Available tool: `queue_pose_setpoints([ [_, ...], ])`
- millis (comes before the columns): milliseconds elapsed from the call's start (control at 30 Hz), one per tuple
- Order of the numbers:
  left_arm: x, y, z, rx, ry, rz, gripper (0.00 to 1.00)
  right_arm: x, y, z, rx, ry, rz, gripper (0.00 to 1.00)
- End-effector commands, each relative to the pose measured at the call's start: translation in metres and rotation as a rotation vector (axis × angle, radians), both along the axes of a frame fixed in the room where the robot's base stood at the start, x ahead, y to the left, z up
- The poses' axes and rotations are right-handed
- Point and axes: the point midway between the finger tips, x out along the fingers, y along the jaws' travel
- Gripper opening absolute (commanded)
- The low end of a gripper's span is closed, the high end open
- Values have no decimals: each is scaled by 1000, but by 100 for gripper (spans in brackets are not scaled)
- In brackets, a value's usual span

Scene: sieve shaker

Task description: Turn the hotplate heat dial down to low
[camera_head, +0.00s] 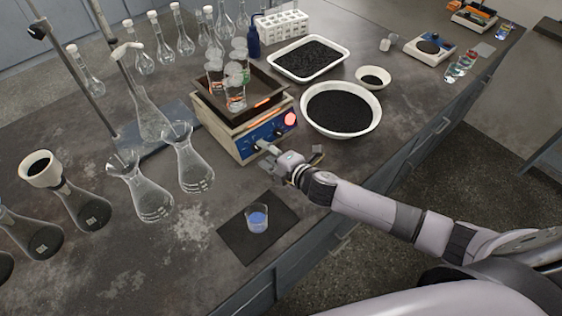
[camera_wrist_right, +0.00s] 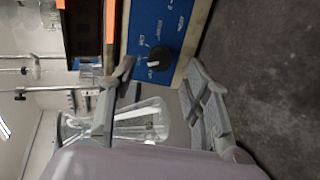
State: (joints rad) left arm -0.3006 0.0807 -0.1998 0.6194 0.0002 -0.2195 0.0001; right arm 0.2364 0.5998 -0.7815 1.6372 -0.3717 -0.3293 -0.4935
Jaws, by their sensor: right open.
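The hotplate (camera_head: 240,143) stands on the bench with a blue front panel, an orange display and a lit red round light (camera_head: 290,119). A dark tray with several beakers (camera_head: 234,92) sits on top of it. In the right wrist view a black heat dial (camera_wrist_right: 158,58) with a white pointer mark shows on the blue panel (camera_wrist_right: 165,25). My right gripper (camera_head: 270,160) is in front of the panel's lower left part. In the right wrist view its fingers (camera_wrist_right: 160,85) are spread apart, with the dial between and just beyond them, apparently untouched. My left gripper is not in view.
A black mat (camera_head: 235,247) with a small beaker of blue liquid (camera_head: 257,218) lies nearer the bench edge. Glass flasks (camera_head: 190,160) stand close left of the hotplate. A bowl of black grains (camera_head: 341,108) stands to its right.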

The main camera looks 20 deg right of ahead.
Motion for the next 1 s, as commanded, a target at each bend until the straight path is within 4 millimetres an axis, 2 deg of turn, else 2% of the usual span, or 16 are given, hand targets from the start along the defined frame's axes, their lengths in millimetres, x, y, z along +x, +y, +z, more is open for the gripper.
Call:
queue_pose_setpoints([
  [33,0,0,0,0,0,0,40,-11,-5,2,-2,3,1,44],
  [200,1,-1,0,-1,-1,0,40,-42,-17,14,-2,3,1,44],
  [400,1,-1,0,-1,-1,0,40,-65,-27,24,-1,3,0,44],
  [567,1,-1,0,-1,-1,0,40,-71,-29,27,-2,2,0,44],
  [1000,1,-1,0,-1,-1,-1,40,-72,-29,27,0,1,0,44],
])
